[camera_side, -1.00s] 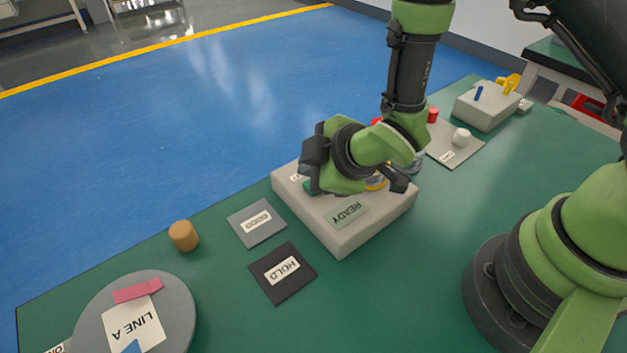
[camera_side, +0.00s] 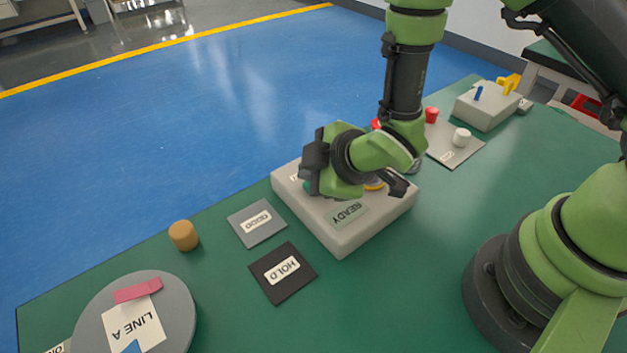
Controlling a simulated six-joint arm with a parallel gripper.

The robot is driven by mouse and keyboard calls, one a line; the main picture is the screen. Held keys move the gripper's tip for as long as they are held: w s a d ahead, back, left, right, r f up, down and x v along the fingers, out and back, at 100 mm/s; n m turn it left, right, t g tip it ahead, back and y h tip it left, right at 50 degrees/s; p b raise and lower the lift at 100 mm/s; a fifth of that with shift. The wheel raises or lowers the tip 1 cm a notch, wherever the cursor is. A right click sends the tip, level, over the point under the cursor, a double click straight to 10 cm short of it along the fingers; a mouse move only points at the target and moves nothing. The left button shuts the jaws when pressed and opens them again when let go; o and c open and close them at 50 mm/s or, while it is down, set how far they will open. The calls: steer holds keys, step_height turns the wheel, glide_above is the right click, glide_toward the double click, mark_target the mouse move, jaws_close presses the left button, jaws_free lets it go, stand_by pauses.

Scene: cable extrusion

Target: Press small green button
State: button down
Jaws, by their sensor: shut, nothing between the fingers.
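A small green button (camera_side: 308,187) shows only partly at the box's left part, beside my gripper. My gripper (camera_side: 317,172) is dark, shut and empty, and is low over the left part of the box top. Its fingertips are mostly hidden, so I cannot tell whether they touch the button. A yellow ringed part (camera_side: 375,185) and a red part (camera_side: 376,123) on or by the box show partly behind my wrist.
Grey (camera_side: 257,223) and black HOLD (camera_side: 283,272) plates, a tan cylinder (camera_side: 183,235) and a round grey LINE A disc (camera_side: 180,310) lie left of the box. A grey plate with a white knob (camera_side: 461,137) and another box (camera_side: 487,108) stand at back right.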

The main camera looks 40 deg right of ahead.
steer(key=shift+f, duration=0.45)
stand_by(0.4)
steer(key=shift+r, duration=0.9)
steer(key=shift+r, duration=2.55)
steer(key=s+d+r+m, duration=0.1)
steer(key=d+r+m, duration=0.35)
steer(key=r, duration=0.35)
steer(key=s+d+r+m+g, duration=0.1)
steer(key=s+d+r+m, duration=0.2)
steer(key=s+r+m, duration=0.2)
steer(key=s+d+r+m, duration=0.3)
steer(key=s+r+m, duration=0.2)
steer(key=s, duration=0.6)
steer(key=shift+s+r+m+g, duration=0.25)
steer(key=shift+s+m+g, duration=0.15)
steer(key=shift+m, duration=0.15)
